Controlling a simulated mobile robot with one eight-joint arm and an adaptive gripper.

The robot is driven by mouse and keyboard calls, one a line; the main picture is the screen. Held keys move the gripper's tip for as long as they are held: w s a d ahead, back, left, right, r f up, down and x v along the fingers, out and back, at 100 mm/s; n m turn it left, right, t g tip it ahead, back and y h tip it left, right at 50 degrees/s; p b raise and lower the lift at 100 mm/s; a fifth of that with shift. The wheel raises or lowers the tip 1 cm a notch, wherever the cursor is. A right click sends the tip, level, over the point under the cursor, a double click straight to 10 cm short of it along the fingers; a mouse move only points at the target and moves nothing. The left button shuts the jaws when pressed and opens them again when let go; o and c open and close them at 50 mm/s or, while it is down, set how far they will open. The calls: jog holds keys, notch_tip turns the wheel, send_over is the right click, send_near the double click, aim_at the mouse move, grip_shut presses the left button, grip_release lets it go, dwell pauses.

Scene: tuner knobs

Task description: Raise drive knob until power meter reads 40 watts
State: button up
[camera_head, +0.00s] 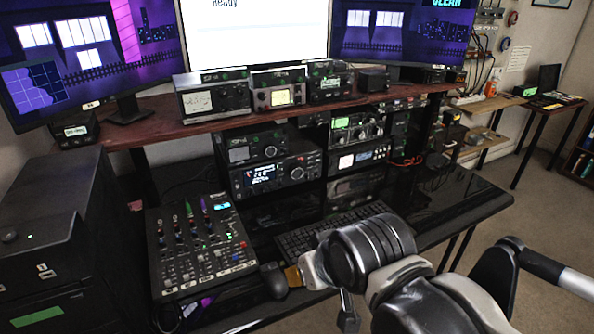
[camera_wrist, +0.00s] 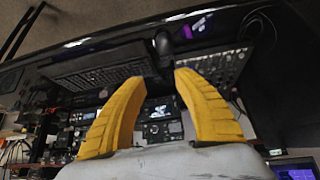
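My gripper (camera_wrist: 160,78) shows two yellow fingers in the wrist view, spread apart with nothing between them. In the head view, a small yellow part of my gripper (camera_head: 292,277) shows beside the mouse, in front of the keyboard. A black radio (camera_head: 272,178) with a lit display and a large round knob (camera_head: 297,173) stands at the back of the desk, apart from my gripper. Two boxes with pale dials, a left meter (camera_head: 200,100) and a middle meter (camera_head: 279,97), stand on the shelf. Their needles and labels are too small to read. I cannot tell which knob is the drive knob.
A mixer (camera_head: 199,247) lies on the desk at left, next to the mouse (camera_head: 273,280). The keyboard (camera_head: 318,234) lies behind my arm. More radios stand under the red shelf (camera_head: 160,128). Three monitors stand above. The desk's right end (camera_head: 455,205) is mostly clear.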

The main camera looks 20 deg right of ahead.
aim_at(308, 179)
jog(key=shift+c, duration=1.4)
jog(key=w+d+r+n+t+p, duration=0.1)
jog(key=w+d, duration=0.2)
jog(key=w, duration=0.6)
jog(key=w+d+n+t+h, duration=0.1)
jog(key=w+d+t, duration=0.1)
jog(key=w, duration=0.7)
jog(key=w+d+r+n+t+p, duration=0.1)
jog(key=w+d, duration=0.2)
jog(key=w, duration=0.6)
jog(key=w+d+f+n+t+h, duration=0.1)
jog(key=w+d+f, duration=0.3)
jog(key=f, duration=0.2)
jog(key=w+d+f+n+t+h, duration=0.1)
jog(key=w+d+f, duration=0.4)
jog(key=f, duration=0.1)
jog(key=w+d+f+n+t+p, duration=0.1)
jog(key=w+d+f+n, duration=0.1)
jog(key=w+d+f, duration=0.3)
jog(key=shift+d+f+h, duration=0.15)
jog(key=shift+f+h, duration=0.25)
jog(key=shift+f, duration=0.2)
jog(key=b+x, duration=0.3)
jog(key=x, duration=0.6)
jog(key=shift+w+d, duration=0.1)
jog(key=shift+w, duration=0.3)
jog(key=shift+w+d+b, duration=0.1)
jog(key=shift+w+b, duration=0.2)
jog(key=shift+w, duration=0.1)
jog(key=shift+c, duration=0.5)
